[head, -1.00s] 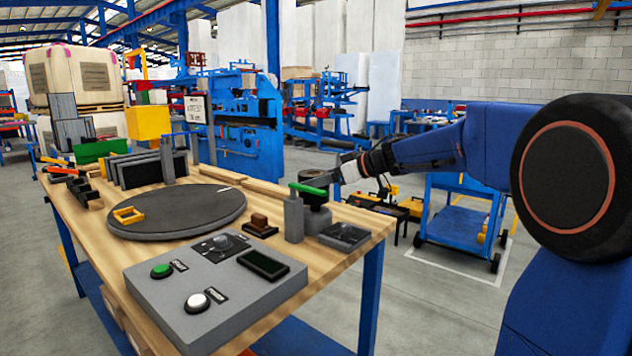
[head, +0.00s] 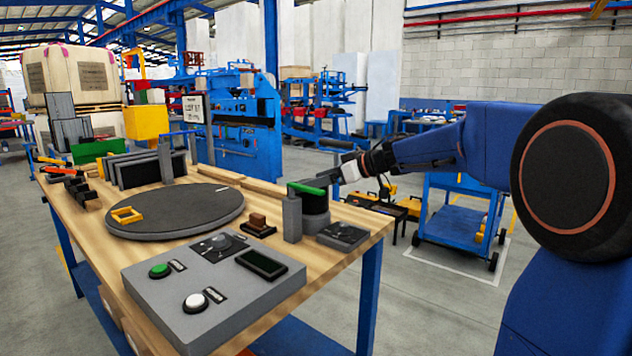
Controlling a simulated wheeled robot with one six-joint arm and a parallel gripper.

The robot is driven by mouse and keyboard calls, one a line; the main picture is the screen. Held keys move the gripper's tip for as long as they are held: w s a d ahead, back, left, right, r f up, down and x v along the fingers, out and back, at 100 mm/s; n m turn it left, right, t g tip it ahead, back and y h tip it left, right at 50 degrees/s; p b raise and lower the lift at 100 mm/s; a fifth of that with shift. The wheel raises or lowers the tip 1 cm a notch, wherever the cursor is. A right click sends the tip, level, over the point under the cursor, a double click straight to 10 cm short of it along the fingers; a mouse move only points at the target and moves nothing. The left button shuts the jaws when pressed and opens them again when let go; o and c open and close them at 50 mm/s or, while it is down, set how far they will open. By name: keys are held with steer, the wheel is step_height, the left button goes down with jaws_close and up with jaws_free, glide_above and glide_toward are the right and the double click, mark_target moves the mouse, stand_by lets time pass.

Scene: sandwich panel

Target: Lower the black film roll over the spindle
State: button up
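The black film roll (head: 315,204) is a dark upright cylinder near the right end of the workbench. It stands just right of a grey post (head: 292,218). A grey round part (head: 316,222) shows under the black part. No bare spindle is visible, and I cannot tell whether the roll is around one. My gripper (head: 326,179) reaches in from the right, with its dark fingers at the top of the roll. The fingertips are small and partly hidden, so their opening and grip are unclear.
A flat dark unit (head: 343,235) sits close right of the roll by the bench edge. A brown block on a black base (head: 258,226) and a round turntable (head: 175,213) lie left. A grey control box (head: 210,290) with buttons is in front.

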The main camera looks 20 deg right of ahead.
steer(key=v, duration=1.7)
steer(key=shift+d, duration=0.2)
steer(key=shift+s, duration=0.1)
step_height(320, 180, up, 7)
steer(key=w+m+t+h, duration=0.1)
steer(key=m+t+h, duration=0.4)
steer(key=t, duration=0.4)
steer(key=s+d+f+m+g+h, duration=0.4)
steer(key=s+d+f+m+h, duration=0.1)
steer(key=s+f+h, duration=0.5)
steer(key=s+a+f+g+y, duration=0.2)
steer(key=s+a+f+g, duration=0.2)
steer(key=s+f, duration=0.7)
steer(key=s+a+f+g+y, duration=0.3)
steer(key=s+a+f+g, duration=0.2)
steer(key=s+f, duration=0.7)
step_height(320, 180, down, 3)
steer(key=shift+a+f+n, duration=0.25)
steer(key=shift+a+n, duration=0.05)
steer(key=shift+a, duration=0.45)
